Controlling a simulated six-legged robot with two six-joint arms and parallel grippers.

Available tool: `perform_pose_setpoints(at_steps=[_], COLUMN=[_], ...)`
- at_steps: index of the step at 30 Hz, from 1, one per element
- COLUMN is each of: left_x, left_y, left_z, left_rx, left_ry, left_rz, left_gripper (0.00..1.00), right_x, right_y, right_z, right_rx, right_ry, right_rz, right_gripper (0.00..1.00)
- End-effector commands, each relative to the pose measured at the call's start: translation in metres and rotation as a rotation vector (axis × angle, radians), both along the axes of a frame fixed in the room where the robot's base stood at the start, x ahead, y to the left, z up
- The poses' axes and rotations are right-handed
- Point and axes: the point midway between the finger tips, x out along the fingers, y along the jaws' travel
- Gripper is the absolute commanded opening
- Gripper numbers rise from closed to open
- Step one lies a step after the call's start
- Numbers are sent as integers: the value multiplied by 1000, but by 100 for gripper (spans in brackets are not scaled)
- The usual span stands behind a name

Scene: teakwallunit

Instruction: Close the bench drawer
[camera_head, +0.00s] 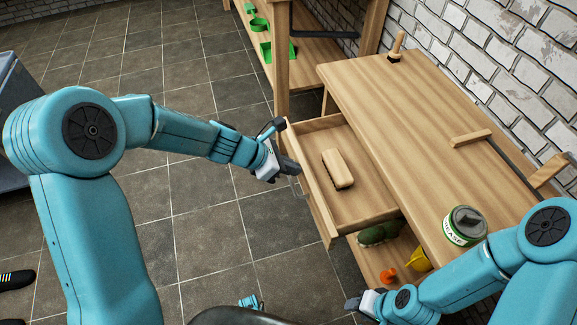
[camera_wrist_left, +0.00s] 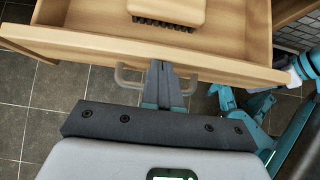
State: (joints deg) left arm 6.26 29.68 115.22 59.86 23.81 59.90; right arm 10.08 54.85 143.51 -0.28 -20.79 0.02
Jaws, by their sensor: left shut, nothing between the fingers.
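The bench drawer (camera_head: 374,196) is pulled well out of the wooden bench (camera_head: 423,122). A wooden brush (camera_head: 338,168) lies inside it; the brush also shows in the left wrist view (camera_wrist_left: 168,10). My left gripper (camera_head: 291,167) is at the outer face of the drawer front, near its handle. In the left wrist view, the shut fingers (camera_wrist_left: 163,88) point at the drawer front (camera_wrist_left: 95,46), between the two ends of the metal handle (camera_wrist_left: 128,77). Nothing is held. Whether the fingertips touch the front is unclear. My right gripper (camera_head: 358,303) is low at the bottom, away from the drawer; its fingers are unclear.
A grease can (camera_head: 464,226) and a wooden-handled brush (camera_head: 396,47) stand on the bench top. Below the drawer, a shelf (camera_head: 370,262) holds a green item (camera_head: 379,233) and orange and yellow items. Open tiled floor (camera_head: 215,235) lies in front of the drawer.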

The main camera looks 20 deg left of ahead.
Motion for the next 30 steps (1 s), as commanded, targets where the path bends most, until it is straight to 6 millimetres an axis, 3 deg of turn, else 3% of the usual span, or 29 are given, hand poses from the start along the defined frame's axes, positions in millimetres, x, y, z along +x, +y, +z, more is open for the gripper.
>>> perform_pose_setpoints(at_steps=[5, 15, 21, 30], left_x=[13, 62, 72, 72], left_y=[-19, -94, -108, -108], left_z=[2, 4, 0, -1], left_rx=[0, 1, 0, 0], left_ry=[0, 2, 1, 1], left_rz=[-6, -4, -1, -1], left_gripper=[0, 0, 0, 0], right_x=[0, 0, 0, 0], right_y=[0, 0, 0, 0], right_z=[7, 42, 46, 45], right_rx=[0, 0, 0, 0], right_ry=[0, 0, 0, 0], right_rz=[0, 0, 0, 0], right_gripper=[43, 43, 43, 43])
